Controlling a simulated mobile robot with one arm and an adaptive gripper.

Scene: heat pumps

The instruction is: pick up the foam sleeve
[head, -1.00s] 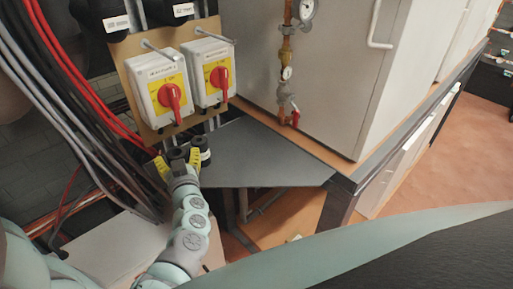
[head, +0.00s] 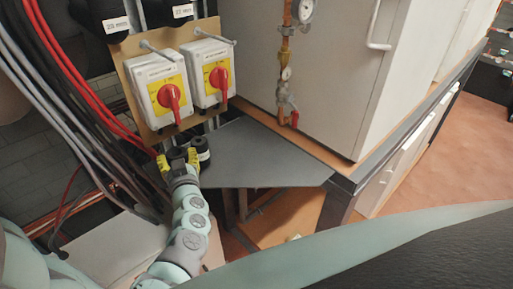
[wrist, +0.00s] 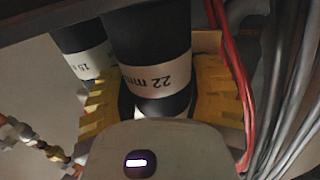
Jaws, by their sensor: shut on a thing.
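A black foam sleeve with a white band reading 22 mm (wrist: 150,70) stands between the yellow fingers of my gripper (wrist: 157,98) in the wrist view. My gripper is shut on it, with a finger on either side. In the head view, my gripper (head: 178,158) is over the left end of the dark grey shelf, and the top of the held sleeve (head: 177,153) shows between its fingers. A second black sleeve with a white band (head: 203,148) stands close to the right; it also shows left of the held one in the wrist view (wrist: 82,48).
Two white switch boxes with red knobs (head: 172,96) hang just behind my gripper. Grey, black and red cables (head: 75,110) run down at the left. The grey shelf (head: 260,160) is clear to the right, below a white cabinet (head: 345,90) with a copper pipe.

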